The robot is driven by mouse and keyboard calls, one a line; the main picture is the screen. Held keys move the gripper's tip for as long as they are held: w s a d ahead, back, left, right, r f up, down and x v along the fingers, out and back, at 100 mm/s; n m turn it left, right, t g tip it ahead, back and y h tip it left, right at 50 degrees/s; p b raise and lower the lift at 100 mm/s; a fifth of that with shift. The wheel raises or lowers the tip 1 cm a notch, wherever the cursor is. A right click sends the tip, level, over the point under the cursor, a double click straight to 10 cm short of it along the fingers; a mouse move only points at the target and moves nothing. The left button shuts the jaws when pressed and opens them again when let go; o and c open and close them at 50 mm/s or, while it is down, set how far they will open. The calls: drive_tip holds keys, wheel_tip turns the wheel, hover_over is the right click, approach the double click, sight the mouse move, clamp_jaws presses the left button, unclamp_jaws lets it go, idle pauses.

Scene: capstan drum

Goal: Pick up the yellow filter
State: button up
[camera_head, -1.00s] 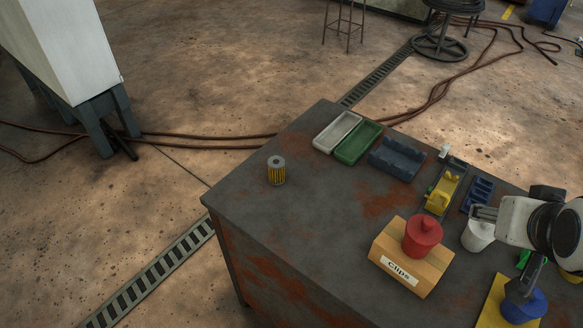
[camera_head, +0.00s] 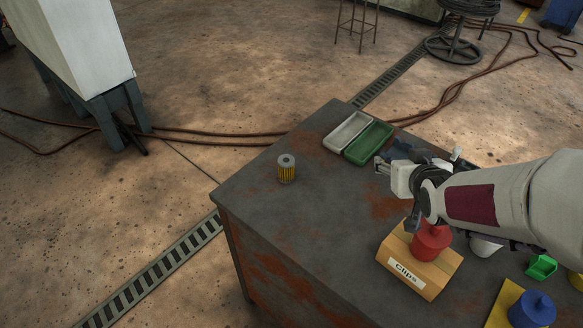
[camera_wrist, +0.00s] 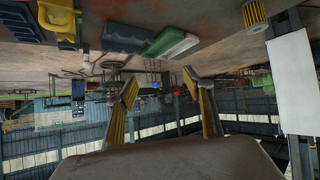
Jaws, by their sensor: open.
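The yellow filter (camera_head: 286,170), a short upright cylinder with a grey top and a dark centre hole, stands alone near the left side of the table. It also shows in the wrist view at the top right (camera_wrist: 254,14). My gripper (camera_head: 380,172) is to the right of the filter, above the table and clearly apart from it. In the wrist view my gripper's two fingers (camera_wrist: 160,95) are spread wide with nothing between them.
White (camera_head: 348,132) and green (camera_head: 369,143) trays lie at the table's far edge. A wooden clips box (camera_head: 420,272) with a red lidded pot (camera_head: 431,241) stands in front of my arm. A blue pot (camera_head: 532,310) is lower right. The tabletop around the filter is clear.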

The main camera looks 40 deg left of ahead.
drive_tip(key=s+a+f+n+y, duration=0.25)
drive_tip(key=a+f, duration=0.35)
drive_tip(key=a, duration=0.5)
drive_tip(key=n+g+y, duration=0.2)
drive_tip(key=y, duration=0.1)
approach(289, 170)
drive_tip(key=x, duration=0.2)
drive_tip(key=f+x, duration=0.1)
drive_tip(key=x, duration=0.1)
drive_tip(key=shift+w+a+f, duration=0.1)
drive_tip(key=shift+a, duration=0.1)
drive_tip(key=shift+w+a+f+g, duration=0.15)
drive_tip(key=shift+w+a+f, duration=0.1)
drive_tip(key=shift+a, duration=0.25)
drive_tip(key=shift+w+a+f+g, duration=0.15)
drive_tip(key=shift+w+a+f, duration=0.15)
drive_tip(key=shift+a, duration=0.25)
drive_tip(key=shift+r, duration=0.1)
drive_tip(key=shift+w+a, duration=0.4)
drive_tip(key=shift+a, duration=0.25)
drive_tip(key=shift+w+a, duration=0.4)
drive_tip(key=shift+a, duration=0.25)
drive_tip(key=shift+x, duration=1.15)
